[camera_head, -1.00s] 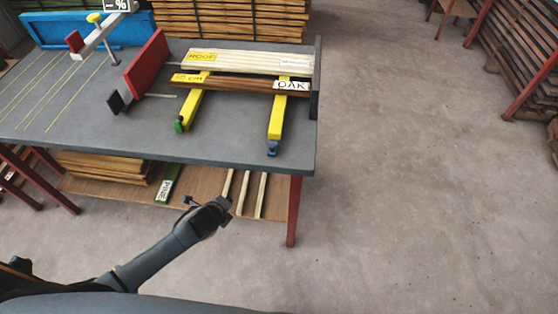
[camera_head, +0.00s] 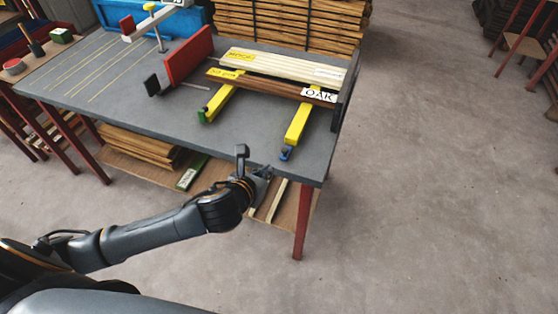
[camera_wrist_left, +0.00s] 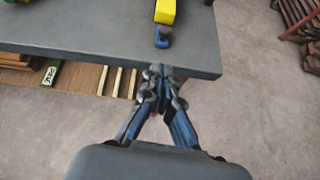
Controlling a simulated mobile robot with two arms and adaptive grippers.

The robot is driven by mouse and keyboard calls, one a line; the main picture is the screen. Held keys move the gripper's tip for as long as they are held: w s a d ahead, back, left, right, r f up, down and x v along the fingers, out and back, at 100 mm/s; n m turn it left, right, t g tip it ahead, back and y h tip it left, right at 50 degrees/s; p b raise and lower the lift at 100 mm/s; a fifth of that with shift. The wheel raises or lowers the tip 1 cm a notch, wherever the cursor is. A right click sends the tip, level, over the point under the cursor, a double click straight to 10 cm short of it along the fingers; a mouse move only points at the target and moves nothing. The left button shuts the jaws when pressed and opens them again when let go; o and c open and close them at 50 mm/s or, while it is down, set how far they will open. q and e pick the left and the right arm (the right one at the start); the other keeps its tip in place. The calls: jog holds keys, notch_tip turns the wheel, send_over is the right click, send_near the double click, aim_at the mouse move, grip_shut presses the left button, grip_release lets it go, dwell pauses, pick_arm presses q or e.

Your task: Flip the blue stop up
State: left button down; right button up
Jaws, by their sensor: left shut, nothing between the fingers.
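The blue stop (camera_head: 286,153) sits at the near end of the right yellow bar (camera_head: 300,124), close to the front edge of the grey table (camera_head: 165,125). It hangs low at the bar's end. In the left wrist view the blue stop (camera_wrist_left: 162,38) is straight ahead, beyond the fingertips. My left gripper (camera_head: 265,172) is at the table's front edge, in front of and apart from the stop. In the left wrist view its fingers (camera_wrist_left: 160,72) are together and empty. My right gripper is not in view.
The left yellow bar (camera_head: 220,101) has a green stop (camera_head: 203,115) at its near end. Boards with an OAK label (camera_head: 319,95) lie across both bars. A red plate (camera_head: 188,57) stands to the left. Open floor (camera_head: 430,180) lies to the right.

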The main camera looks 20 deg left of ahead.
aim_at(283, 157)
pick_arm(q)
jog(key=x, duration=1)
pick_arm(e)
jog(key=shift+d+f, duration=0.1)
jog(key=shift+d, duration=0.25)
